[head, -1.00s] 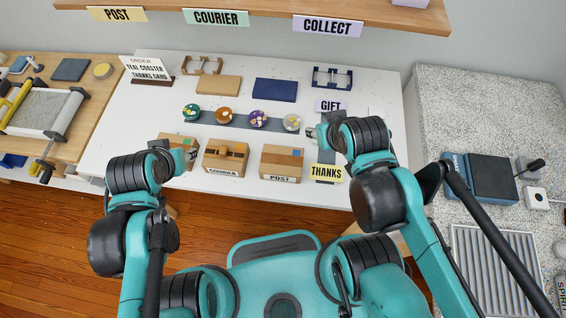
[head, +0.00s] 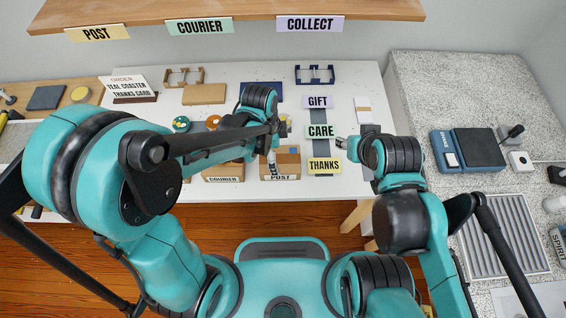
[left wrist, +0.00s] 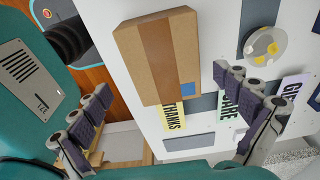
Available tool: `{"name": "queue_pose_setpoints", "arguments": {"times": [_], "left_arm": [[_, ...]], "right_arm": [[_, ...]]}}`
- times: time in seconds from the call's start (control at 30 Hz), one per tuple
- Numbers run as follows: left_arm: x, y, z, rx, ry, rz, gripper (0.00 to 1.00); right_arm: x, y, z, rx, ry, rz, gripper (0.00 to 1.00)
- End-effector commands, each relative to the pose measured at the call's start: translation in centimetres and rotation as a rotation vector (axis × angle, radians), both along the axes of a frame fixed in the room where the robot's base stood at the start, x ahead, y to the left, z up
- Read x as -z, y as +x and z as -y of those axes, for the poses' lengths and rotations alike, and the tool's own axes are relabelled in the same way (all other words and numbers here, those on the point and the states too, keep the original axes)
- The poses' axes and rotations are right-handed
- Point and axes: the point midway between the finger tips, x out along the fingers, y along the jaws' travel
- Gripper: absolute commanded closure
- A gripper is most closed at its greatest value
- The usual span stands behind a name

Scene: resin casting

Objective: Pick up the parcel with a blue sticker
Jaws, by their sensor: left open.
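The parcel with a blue sticker (head: 289,160) is a brown box at the front of the white table, behind a POST label. My left arm partly hides it in the head view. My left gripper (head: 272,163) is over the parcel in the head view. In the left wrist view its open fingers (left wrist: 170,112) are spread wide, with nothing between their tips. My right gripper (head: 342,143) is beside the CARE card; its finger gap is too small to judge.
Another parcel (head: 222,172) stands left, behind a COURIER label, partly under my left arm. GIFT (head: 317,102), CARE (head: 321,131) and THANKS (head: 324,166) cards lie right of the blue-stickered parcel. A round coaster (left wrist: 265,46) lies close to it in the left wrist view.

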Motion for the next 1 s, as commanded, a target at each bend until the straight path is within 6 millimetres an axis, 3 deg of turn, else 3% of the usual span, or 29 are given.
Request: {"name": "queue_pose_setpoints", "arguments": {"times": [0.47,0.7,0.73,0.93,1.0], "left_arm": [[6.1,0.4,1.2,-0.004,0.0,0.002,0.0],[6.3,0.4,1.2,-0.005,0.0,0.001,0.0],[6.3,0.4,1.2,-0.005,0.0,0.001,0.03],[6.3,0.4,1.2,-0.005,0.0,0.001,0.55],[6.3,0.4,1.2,-0.005,0.0,0.001,0.55]], "right_arm": [[3.1,0.0,0.0,0.0,0.0,0.0,0.6],[3.0,0.0,0.0,0.0,0.0,0.0,0.6],[3.0,0.0,0.0,0.0,0.0,0.0,0.6],[3.0,0.0,0.0,0.0,0.0,0.0,0.6],[3.0,0.0,0.0,0.0,0.0,0.0,0.6]]}}
